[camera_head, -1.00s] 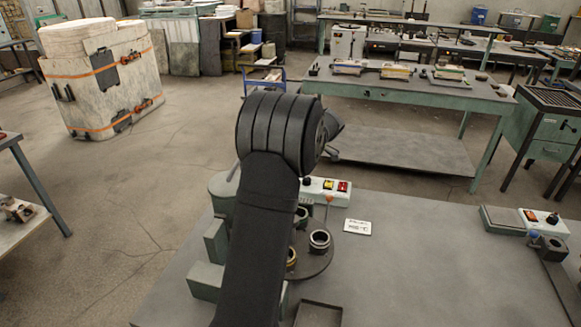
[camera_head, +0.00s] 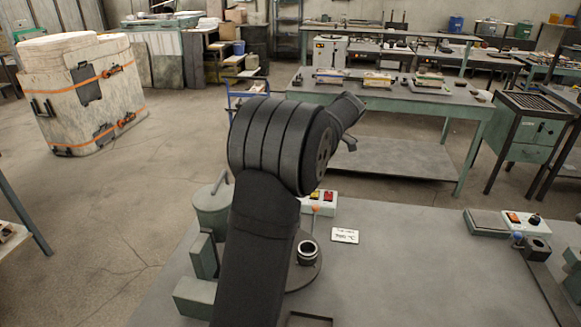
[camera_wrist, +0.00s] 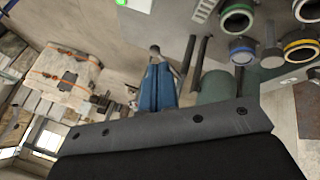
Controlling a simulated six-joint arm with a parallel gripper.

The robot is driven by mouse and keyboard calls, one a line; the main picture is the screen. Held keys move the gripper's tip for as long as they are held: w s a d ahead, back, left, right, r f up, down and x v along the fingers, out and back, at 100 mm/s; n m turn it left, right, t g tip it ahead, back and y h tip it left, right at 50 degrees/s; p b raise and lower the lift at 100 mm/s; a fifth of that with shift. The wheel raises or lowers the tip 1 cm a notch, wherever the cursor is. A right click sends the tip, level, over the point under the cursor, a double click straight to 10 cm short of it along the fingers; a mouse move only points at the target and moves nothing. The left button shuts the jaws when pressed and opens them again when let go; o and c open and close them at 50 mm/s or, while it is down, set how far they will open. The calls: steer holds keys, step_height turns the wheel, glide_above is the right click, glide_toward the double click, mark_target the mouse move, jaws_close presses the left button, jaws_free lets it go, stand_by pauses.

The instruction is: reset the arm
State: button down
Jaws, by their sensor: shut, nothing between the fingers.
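My arm rises through the middle of the head view, with its far end pointing up and right. In the wrist view my gripper (camera_wrist: 168,132) fills the lower part as a dark, bolted edge. It is shut and nothing shows in it. It is clear of the things on the bench. My gripper's fingertips cannot be made out in the head view, and no ladle can be made out in either view.
My arm partly hides the round plate with a metal ring (camera_head: 307,250) on the grey bench (camera_head: 400,265). Left of the arm stand a green pot (camera_head: 212,210) and green blocks (camera_head: 195,297). A switch box (camera_head: 320,203) and a label card (camera_head: 345,235) lie right.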

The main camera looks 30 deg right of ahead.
steer(key=shift+s+d+r, duration=0.1)
steer(key=shift+r, duration=0.05)
steer(key=w+a+r+x, duration=0.1)
steer(key=x, duration=1.1)
steer(key=shift+w+a, duration=0.35)
steer(key=shift+a, duration=0.15)
steer(key=shift+f, duration=0.15)
steer(key=shift+s, duration=0.1)
